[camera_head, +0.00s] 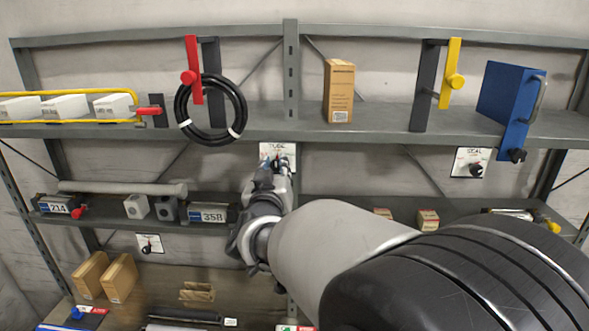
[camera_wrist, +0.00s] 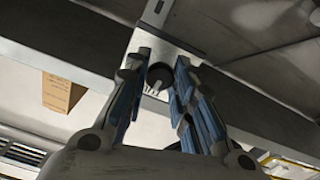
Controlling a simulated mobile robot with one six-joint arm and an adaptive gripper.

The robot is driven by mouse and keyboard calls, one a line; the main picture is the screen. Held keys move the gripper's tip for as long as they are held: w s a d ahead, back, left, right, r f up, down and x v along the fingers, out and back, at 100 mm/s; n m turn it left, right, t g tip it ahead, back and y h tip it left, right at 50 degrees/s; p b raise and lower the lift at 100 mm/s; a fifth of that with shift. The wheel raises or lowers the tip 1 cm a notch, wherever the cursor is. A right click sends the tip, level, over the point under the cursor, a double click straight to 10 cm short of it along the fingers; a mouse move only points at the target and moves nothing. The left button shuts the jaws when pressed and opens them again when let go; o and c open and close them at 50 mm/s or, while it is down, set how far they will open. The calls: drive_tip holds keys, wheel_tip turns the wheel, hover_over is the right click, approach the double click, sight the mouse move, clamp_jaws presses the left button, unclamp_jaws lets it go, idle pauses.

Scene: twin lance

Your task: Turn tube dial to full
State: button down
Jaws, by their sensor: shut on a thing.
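The tube dial is on a white plate (camera_head: 277,148) marked with what reads as TUBE, fixed to the shelf's middle upright. My gripper (camera_head: 275,166) reaches up to it from below and covers much of it. In the wrist view, the dark round dial knob (camera_wrist: 157,82) sits between the blue fingers of my gripper (camera_wrist: 161,72), which are shut on it. The plate (camera_wrist: 180,48) shows behind the fingertips. The dial's setting marks are hidden or too small to read.
Another dial plate (camera_head: 470,162) hangs to the right, and one (camera_head: 150,243) at lower left. Above stand a black hose coil (camera_head: 239,110), a cardboard box (camera_head: 339,92), red and yellow levers and a blue case (camera_head: 503,95). The upper shelf edge runs just above my gripper.

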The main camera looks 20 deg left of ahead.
drive_tip(key=shift+f, duration=0.1)
drive_tip(key=m+b, duration=0.4)
drive_tip(key=m, duration=0.1)
drive_tip(key=shift+f+b, duration=0.1)
drive_tip(key=shift+b, duration=0.2)
drive_tip(key=m+b, duration=0.2)
drive_tip(key=m, duration=0.1)
drive_tip(key=shift+m, duration=0.3)
drive_tip(key=shift+m+b, duration=1.15)
drive_tip(key=shift+m, duration=0.65)
drive_tip(key=c, duration=1.3)
unclamp_jaws()
drive_tip(key=shift+c, duration=0.2)
drive_tip(key=shift+r, duration=0.2)
drive_tip(key=shift+s, duration=0.1)
